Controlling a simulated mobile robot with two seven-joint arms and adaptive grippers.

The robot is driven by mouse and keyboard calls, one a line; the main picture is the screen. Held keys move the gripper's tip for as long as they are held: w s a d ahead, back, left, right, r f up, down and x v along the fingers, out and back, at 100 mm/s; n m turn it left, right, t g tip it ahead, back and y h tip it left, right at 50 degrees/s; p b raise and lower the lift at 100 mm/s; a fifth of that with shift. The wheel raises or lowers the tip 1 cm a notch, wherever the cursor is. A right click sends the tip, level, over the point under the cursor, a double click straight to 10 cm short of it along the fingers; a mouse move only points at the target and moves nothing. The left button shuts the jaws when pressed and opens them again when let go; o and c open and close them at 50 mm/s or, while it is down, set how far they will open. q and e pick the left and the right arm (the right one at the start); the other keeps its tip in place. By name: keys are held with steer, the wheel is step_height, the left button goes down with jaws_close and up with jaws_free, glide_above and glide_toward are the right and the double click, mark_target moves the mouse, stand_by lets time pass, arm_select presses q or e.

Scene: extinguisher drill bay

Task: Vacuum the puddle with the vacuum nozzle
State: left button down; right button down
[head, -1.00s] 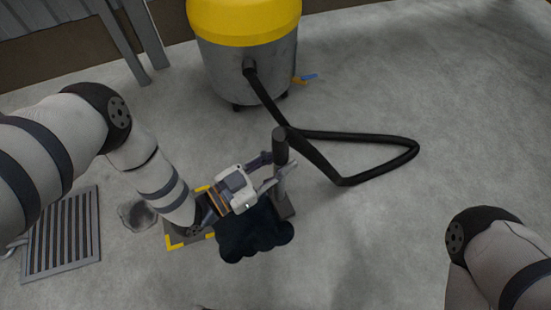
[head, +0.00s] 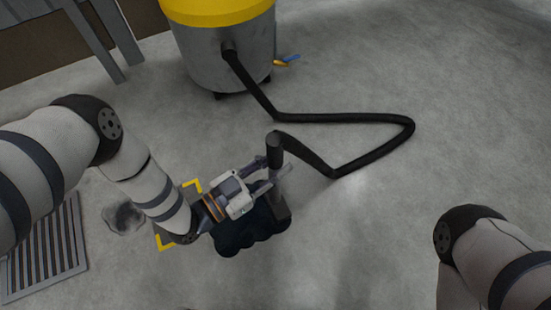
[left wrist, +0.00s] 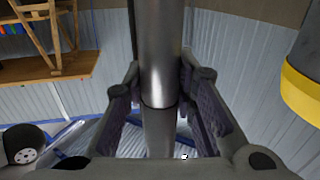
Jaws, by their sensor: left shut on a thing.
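The vacuum nozzle (head: 274,150) is a wand with a black grip on top, a grey tube and a grey foot. My left gripper (head: 272,182) is shut on its tube. In the left wrist view the metal tube (left wrist: 160,55) stands upright between the fingers. The puddle (head: 248,232) is a dark, lobed patch below the gripper. The nozzle's foot is at the puddle's right edge; whether it touches the floor I cannot tell. My right arm shows at the lower right, but its gripper is out of view.
A yellow-topped grey vacuum (head: 215,50) stands behind, its black hose (head: 345,118) looping over the floor to the nozzle. Yellow corner marks (head: 192,184) lie left of the puddle. A small stain (head: 123,217) and a floor grate (head: 45,250) are farther left. The right floor is clear.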

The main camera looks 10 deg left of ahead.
steer(key=shift+f, duration=0.1)
arm_select(q)
steer(key=w+a+p+v, duration=0.1)
steer(key=v, duration=0.8)
steer(key=w+a+p+v, duration=0.1)
steer(key=p+v, duration=0.1)
steer(key=v, duration=0.7)
steer(key=shift+a, duration=0.55)
arm_select(e)
steer(key=shift+r, duration=1.35)
stand_by(0.5)
